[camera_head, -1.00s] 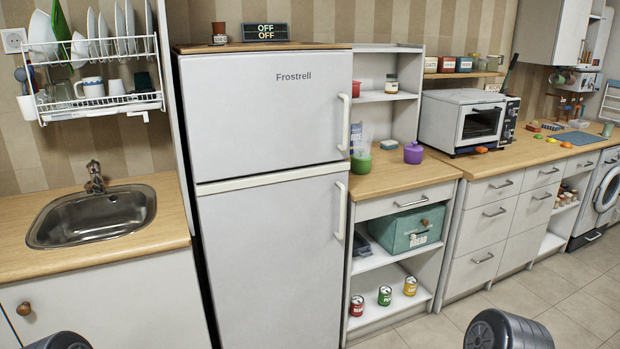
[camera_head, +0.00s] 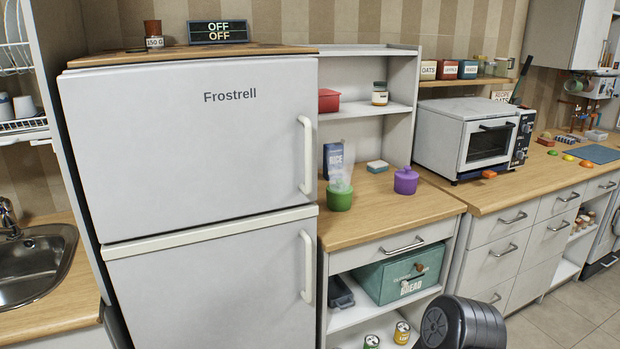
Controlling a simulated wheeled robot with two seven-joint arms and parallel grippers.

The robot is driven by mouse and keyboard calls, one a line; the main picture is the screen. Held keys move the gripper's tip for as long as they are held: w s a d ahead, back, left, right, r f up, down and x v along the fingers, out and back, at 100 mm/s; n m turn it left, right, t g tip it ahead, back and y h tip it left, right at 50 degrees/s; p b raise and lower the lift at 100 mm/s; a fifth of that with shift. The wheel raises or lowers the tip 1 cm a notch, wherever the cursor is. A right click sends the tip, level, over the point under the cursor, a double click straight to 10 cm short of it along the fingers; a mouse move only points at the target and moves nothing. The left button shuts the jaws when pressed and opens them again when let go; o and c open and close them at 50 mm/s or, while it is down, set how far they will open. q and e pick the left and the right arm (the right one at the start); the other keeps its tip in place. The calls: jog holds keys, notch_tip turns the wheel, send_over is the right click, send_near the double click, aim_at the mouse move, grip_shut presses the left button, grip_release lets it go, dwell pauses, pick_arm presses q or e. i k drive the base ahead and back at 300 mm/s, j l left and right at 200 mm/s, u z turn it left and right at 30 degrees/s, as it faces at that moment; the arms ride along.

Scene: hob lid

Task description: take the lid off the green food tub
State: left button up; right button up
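The green tub (camera_head: 339,199) stands upright on the wooden counter just right of the fridge. Something pale and see-through (camera_head: 341,178) rises above its top; I cannot tell whether this is its lid. A purple tub (camera_head: 406,181) with a knob-like top stands to its right, apart from it. Neither of my grippers is in view. Only a dark rounded part of my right arm shows at the bottom right, well below the counter top.
The white fridge (camera_head: 210,160) stands left of the tub. A rice box (camera_head: 333,158) is behind it, and a small blue-and-white block (camera_head: 377,166) lies nearby. A toaster oven (camera_head: 465,135) stands farther right. The counter front (camera_head: 390,222) is clear. A teal bread box (camera_head: 398,277) sits below.

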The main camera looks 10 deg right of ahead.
aim_at(328, 189)
jog(key=i+l+u, duration=0.25)
jog(key=l, duration=0.15)
jog(key=i+l+u, duration=0.1)
jog(key=l+u, duration=0.15)
jog(key=l, duration=0.2)
jog(key=i+l+u, duration=0.1)
jog(key=l+u, duration=0.15)
jog(key=l, duration=0.2)
jog(key=l+u, duration=0.25)
jog(key=l, duration=0.25)
jog(key=i, duration=0.05)
